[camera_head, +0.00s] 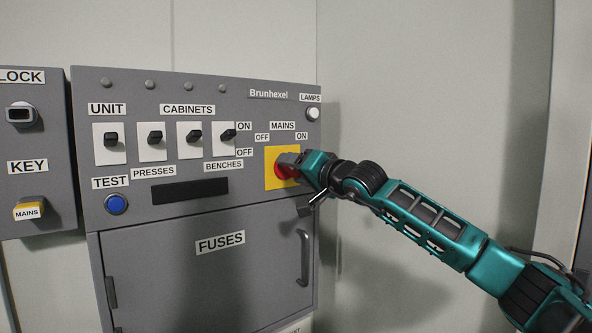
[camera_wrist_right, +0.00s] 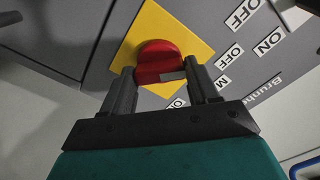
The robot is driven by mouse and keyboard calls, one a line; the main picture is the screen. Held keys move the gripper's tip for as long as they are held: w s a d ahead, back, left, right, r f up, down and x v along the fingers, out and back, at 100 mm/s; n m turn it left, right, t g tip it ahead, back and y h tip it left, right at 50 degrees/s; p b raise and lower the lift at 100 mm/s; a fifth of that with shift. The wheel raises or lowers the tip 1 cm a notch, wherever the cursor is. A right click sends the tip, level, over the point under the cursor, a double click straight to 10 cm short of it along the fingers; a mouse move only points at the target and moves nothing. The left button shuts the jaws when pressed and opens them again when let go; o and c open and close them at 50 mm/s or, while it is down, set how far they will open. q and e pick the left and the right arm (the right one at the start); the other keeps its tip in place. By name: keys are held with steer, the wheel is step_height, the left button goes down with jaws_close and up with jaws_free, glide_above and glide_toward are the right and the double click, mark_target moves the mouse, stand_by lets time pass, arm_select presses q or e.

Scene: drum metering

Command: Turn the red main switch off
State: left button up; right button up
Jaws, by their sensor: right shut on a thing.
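The red main switch (camera_head: 284,172) sits on a yellow square plate (camera_head: 271,181) at the right of the grey panel, under the MAINS label with OFF at its left and ON at its right. My right gripper (camera_head: 291,164) reaches it from the right and covers part of it. In the right wrist view the red knob (camera_wrist_right: 160,58) lies between the two fingers of my right gripper (camera_wrist_right: 163,80), which are shut on its grip. The knob's exact pointing is hard to tell in the head view. My left gripper is not in view.
Several black toggle switches (camera_head: 156,137) and a blue test button (camera_head: 116,204) are left of the main switch. A white lamp button (camera_head: 313,114) is above it. The fuses door (camera_head: 205,270) with a handle (camera_head: 303,258) is below. A key box (camera_head: 40,160) stands at far left.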

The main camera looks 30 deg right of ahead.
steer(key=o, duration=1.1)
steer(key=shift+c, duration=0.2)
arm_select(q)
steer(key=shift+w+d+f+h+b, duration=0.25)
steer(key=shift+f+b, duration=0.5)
steer(key=shift+b, duration=0.5)
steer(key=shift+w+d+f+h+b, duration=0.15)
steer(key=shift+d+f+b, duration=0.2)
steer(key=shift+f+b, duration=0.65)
arm_select(e)
steer(key=s+d, duration=0.1)
steer(key=s, duration=1.2)
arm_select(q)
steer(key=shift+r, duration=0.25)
